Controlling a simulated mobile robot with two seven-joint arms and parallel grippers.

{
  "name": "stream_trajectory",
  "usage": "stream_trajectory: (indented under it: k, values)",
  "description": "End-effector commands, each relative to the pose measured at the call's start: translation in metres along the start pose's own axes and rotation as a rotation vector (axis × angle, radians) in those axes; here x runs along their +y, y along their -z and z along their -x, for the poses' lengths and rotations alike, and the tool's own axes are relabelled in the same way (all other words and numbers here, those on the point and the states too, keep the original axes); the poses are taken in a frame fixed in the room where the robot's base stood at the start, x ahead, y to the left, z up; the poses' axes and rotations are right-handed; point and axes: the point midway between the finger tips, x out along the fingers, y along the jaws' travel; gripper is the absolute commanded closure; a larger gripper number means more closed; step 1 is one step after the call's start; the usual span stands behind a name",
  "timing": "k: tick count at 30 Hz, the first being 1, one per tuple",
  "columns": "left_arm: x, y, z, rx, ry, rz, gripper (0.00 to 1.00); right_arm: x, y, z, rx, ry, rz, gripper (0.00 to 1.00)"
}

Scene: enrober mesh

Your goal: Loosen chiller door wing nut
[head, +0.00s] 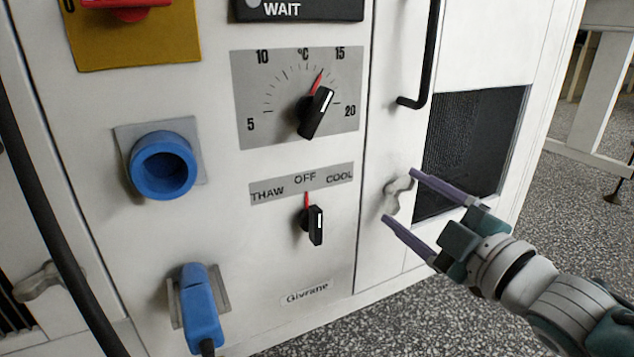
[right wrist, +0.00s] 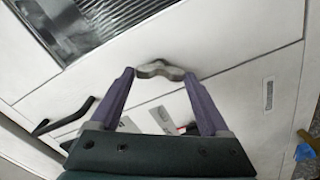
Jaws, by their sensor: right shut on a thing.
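The grey wing nut (head: 399,191) sits on the white chiller door (head: 385,140), below its black bar handle (head: 427,60) and left of the dark mesh panel. My right gripper (head: 400,195) reaches in from the right, with one purple finger above the nut and one below. In the right wrist view the wing nut (right wrist: 160,69) spans between the fingertips (right wrist: 159,73), its lobes against them. The right gripper is shut on it at the tips. The nut's stud is not visible. My left gripper is not in view.
The mesh panel (head: 472,140) lies just right of the nut. Left are a temperature dial (head: 316,112), a THAW/OFF/COOL switch (head: 314,225), a blue socket (head: 163,165) and a blue plug (head: 200,310). Another wing nut (head: 37,283) shows far left. Speckled floor lies below right.

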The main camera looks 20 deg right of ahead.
Motion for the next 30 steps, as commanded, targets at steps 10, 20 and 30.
stream_trajectory:
  k: [10,20,30]
  values:
    - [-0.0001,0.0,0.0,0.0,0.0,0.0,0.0,-0.001,-0.0007,0.0,-0.001,0.001,0.31,0.76]
    - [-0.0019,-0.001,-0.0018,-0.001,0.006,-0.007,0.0,-0.0013,-0.0008,0.0002,-0.001,0.001,0.498,0.76]
    - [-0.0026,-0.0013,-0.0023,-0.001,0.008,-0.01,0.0,-0.001,-0.0009,0.0002,-0.002,0.001,0.564,0.76]
